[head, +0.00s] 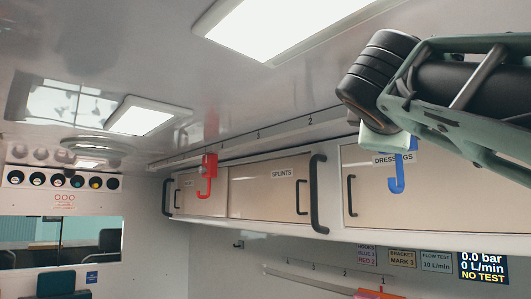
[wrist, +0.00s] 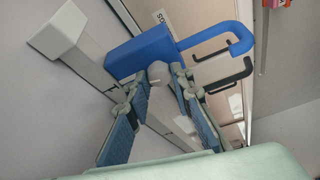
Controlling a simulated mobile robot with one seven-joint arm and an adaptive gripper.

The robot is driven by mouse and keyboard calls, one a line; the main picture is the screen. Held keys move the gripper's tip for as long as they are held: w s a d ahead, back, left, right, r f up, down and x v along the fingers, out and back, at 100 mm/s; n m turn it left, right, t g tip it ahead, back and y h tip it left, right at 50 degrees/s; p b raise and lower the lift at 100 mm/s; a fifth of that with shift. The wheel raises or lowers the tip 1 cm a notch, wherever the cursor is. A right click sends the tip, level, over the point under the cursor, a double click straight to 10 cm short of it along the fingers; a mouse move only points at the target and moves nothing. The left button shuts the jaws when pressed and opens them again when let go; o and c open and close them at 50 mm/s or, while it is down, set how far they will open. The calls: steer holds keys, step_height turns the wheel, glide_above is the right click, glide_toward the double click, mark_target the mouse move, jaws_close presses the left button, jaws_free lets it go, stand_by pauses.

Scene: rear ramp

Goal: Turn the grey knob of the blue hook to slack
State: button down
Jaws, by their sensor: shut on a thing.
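The blue hook (head: 397,180) hangs from the ceiling rail (head: 262,135) in front of the DRESSINGS cupboard; my arm's end covers its upper part in the head view. In the wrist view its blue block (wrist: 138,52) sits on the rail, with the bent hook arm reaching right. The grey knob (wrist: 158,72) sticks out from the block's lower side. My gripper (wrist: 159,77) is at the knob, its two fingers on either side and shut on it. The knob's turn position cannot be read. The gripper's fingers are hidden in the head view.
A red hook (head: 207,175) hangs farther left on the rail. Cupboards with black handles (head: 318,195) run just below the rail. A lower rail (head: 310,279) carries an orange-red part (head: 375,294). A screen (head: 483,267) reads 0.0 bar, 0 L/min, NO TEST.

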steer(key=shift+r+n, duration=0.1)
steer(key=shift+n, duration=0.7)
steer(key=shift+g, duration=0.3)
steer(key=c, duration=1.7)
jaws_free()
